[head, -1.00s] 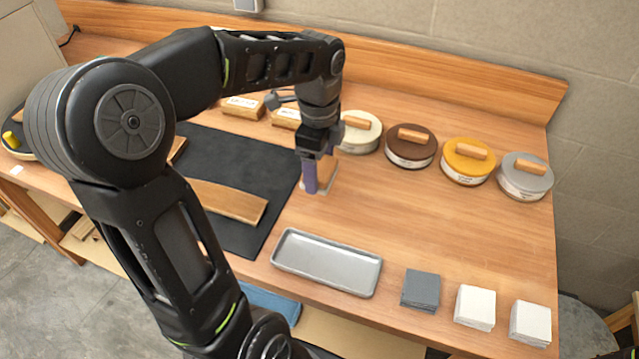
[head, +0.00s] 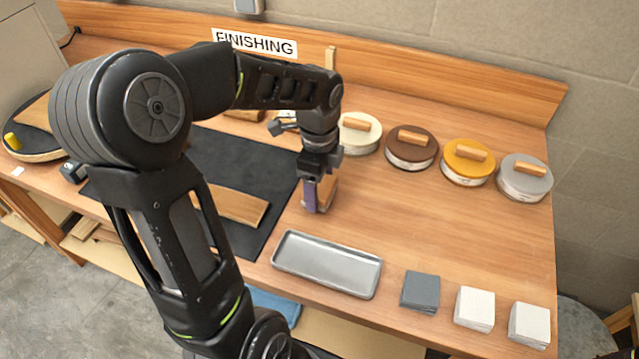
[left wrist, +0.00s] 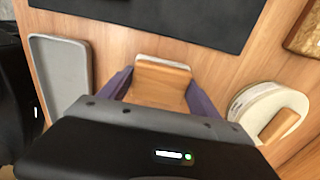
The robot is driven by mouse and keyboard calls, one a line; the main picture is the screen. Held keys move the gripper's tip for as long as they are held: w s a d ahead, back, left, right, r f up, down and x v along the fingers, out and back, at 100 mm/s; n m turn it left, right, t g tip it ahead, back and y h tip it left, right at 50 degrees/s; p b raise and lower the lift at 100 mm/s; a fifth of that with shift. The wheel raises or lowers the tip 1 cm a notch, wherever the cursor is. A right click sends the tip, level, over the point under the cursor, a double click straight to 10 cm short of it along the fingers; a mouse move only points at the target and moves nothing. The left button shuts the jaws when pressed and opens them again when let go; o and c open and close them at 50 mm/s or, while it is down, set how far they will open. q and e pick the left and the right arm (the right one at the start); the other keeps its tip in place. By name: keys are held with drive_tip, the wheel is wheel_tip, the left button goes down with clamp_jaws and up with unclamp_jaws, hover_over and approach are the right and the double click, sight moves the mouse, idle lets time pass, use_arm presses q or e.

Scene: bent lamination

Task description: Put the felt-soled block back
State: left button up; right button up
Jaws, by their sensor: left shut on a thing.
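My left gripper (head: 317,193) is shut on the felt-soled block (head: 327,190), a wooden block over the wooden bench, to the right of the black mat. Its purple finger hides part of the block in the head view. In the left wrist view the block (left wrist: 158,82) sits between the two purple fingers (left wrist: 158,92), with a pale felt edge along its far side. I cannot tell whether the block touches the bench. My right gripper is not in view.
A grey metal tray (head: 327,265) lies in front of the block. A row of round lidded tins (head: 411,148) stands behind and right. Grey (head: 420,291) and white pads (head: 475,308) lie at the front right. A curved wooden strip (head: 240,207) lies on the black mat (head: 262,172).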

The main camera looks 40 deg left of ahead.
sight(319, 185)
use_arm(q)
drive_tip(key=shift+f, duration=0.1)
drive_tip(key=o, duration=0.7)
drive_tip(key=shift+f, duration=0.1)
drive_tip(key=o, duration=0.5)
wheel_tip(319, 185, up, 12)
drive_tip(key=shift+r, duration=0.25)
